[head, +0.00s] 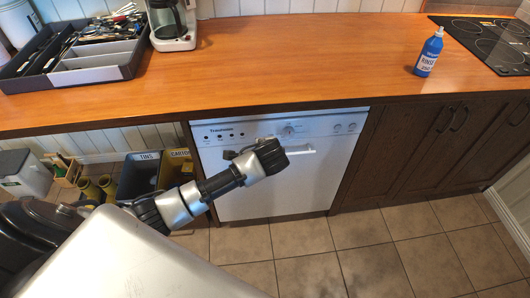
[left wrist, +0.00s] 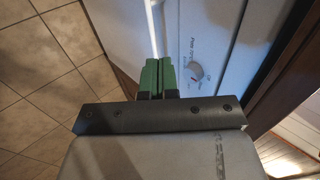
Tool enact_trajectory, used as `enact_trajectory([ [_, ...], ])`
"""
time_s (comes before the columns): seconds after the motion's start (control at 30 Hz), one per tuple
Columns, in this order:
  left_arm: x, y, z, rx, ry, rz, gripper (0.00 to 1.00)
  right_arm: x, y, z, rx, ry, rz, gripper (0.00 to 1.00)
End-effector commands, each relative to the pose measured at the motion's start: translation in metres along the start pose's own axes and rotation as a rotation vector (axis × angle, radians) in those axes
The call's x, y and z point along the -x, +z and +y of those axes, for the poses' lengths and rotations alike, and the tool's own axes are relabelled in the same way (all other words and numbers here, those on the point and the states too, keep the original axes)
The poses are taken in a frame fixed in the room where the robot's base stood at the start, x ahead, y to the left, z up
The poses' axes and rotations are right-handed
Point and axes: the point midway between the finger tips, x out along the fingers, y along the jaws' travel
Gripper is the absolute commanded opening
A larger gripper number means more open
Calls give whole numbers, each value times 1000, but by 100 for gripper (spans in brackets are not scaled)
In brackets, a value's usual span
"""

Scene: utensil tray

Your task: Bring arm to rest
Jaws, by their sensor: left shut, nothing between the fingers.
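My left arm (head: 215,188) reaches in from the left in the head view, in front of the white dishwasher (head: 255,192) and below the counter's front edge. In the left wrist view, the green fingers of my left gripper (left wrist: 158,75) are pressed together with nothing between them. They are close in front of the dishwasher door, near its round dial (left wrist: 196,71). I cannot tell from the frames whether they touch the door. My right gripper does not show in either view.
The tiled floor (head: 350,255) right of my arm is clear.

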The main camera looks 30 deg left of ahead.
Motion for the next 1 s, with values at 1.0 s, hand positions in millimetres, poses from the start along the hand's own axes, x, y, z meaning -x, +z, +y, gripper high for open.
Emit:
enact_trajectory([
  [1.0,-101,154,404,512,523,-82,0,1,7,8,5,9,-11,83],
])
